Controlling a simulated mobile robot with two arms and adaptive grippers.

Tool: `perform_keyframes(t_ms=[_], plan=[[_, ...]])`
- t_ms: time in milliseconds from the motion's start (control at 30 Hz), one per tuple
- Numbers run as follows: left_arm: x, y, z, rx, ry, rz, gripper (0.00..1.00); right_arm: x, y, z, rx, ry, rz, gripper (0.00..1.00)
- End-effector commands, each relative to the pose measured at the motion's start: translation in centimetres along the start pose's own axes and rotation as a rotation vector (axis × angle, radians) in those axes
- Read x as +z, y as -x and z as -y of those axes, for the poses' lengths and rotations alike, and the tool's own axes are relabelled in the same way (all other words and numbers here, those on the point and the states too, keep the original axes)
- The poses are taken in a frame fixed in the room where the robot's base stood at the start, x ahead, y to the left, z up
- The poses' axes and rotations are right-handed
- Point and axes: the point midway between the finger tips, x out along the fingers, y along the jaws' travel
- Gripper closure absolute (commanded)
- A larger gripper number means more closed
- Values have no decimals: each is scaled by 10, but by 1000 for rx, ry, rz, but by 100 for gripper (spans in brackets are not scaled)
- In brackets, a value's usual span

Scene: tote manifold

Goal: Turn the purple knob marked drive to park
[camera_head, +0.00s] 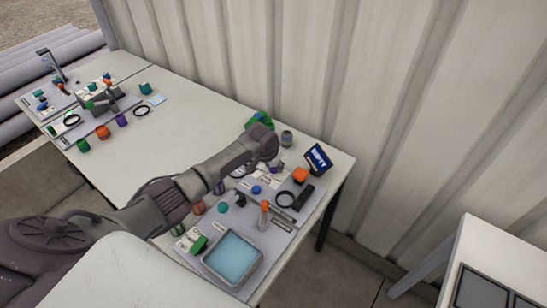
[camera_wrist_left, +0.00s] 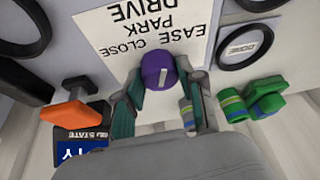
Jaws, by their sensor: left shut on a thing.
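In the left wrist view, the round purple knob (camera_wrist_left: 155,66) has a short white mark on its face. The mark runs roughly up and down in the picture. A white label plate (camera_wrist_left: 135,38) beside it reads DRIVE, PARK and EASE CLOSE, upside down in this view. My left gripper (camera_wrist_left: 163,84) is shut on the purple knob, with a teal-padded finger on each side. I cannot tell which word the mark points to. My right gripper is not in view.
The wrist view shows an orange handle (camera_wrist_left: 76,104), a green fitting (camera_wrist_left: 264,98), striped cylinders (camera_wrist_left: 231,105) and a black ring around a DONE tag (camera_wrist_left: 240,46). The head view shows a blue tray (camera_head: 232,258), a blue sign (camera_head: 318,159) and a corrugated wall (camera_head: 300,70) behind the table.

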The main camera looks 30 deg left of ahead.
Motion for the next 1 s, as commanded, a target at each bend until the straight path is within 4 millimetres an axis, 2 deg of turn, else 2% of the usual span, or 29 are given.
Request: perform_keyframes(t_ms=[33,300,600,1000], plan=[[-1,4,-2,-12,35,3,96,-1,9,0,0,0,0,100],[-1,2,-2,-76,188,7,96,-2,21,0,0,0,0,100],[0,0,-2,-109,265,9,96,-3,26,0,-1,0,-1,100],[0,0,-1,-113,274,9,96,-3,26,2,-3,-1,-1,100]])
